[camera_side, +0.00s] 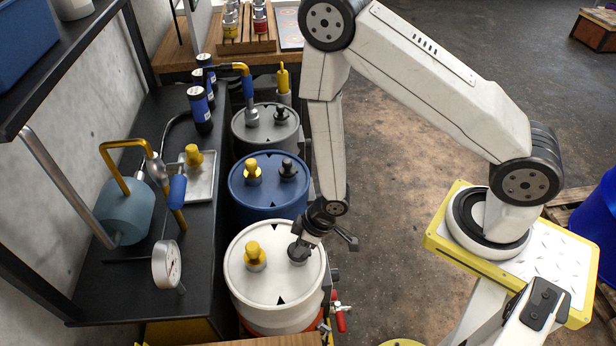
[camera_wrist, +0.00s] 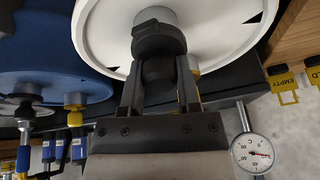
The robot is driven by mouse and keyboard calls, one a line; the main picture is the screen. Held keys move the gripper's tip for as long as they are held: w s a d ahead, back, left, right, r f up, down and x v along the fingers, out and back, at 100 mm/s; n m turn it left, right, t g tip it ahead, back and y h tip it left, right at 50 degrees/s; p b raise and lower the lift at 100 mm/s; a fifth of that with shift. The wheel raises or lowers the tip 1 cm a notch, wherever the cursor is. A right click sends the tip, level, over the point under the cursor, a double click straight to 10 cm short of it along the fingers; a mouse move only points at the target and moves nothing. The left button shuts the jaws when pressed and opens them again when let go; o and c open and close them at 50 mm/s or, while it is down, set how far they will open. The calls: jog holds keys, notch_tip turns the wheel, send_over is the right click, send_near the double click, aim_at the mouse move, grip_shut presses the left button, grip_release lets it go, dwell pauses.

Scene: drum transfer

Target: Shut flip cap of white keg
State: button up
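The white keg (camera_side: 262,290) stands nearest in the row, upright, and its lid also shows in the wrist view (camera_wrist: 215,30). A dark cap fitting (camera_side: 297,254) rises from the right part of its lid, with a yellow-capped fitting (camera_side: 254,259) to the left. My gripper (camera_side: 301,246) is at the dark fitting. In the wrist view my gripper's fingers (camera_wrist: 160,88) are apart, one on each side of the dark cap (camera_wrist: 158,40). I cannot tell whether they press on it. The cap's hinge position is not clear.
A blue keg (camera_side: 268,200) and a grey keg (camera_side: 266,128) stand behind the white one. Red-handled valves (camera_side: 340,318) are beside the white keg.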

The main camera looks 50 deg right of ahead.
grip_shut()
jog(key=shift+w+a+f+g+h, duration=0.15)
jog(key=shift+w+f+g+h, duration=0.05)
jog(key=shift+g+h, duration=0.35)
jog(key=shift+w+a+f+g+h, duration=0.15)
jog(key=shift+w+g+h, duration=0.05)
jog(key=shift+g+h, duration=0.35)
jog(key=o, duration=0.7)
grip_release()
jog(key=shift+s+d+r+t+y, duration=0.15)
jog(key=shift+s+t+y, duration=0.05)
jog(key=shift+t+y, duration=0.2)
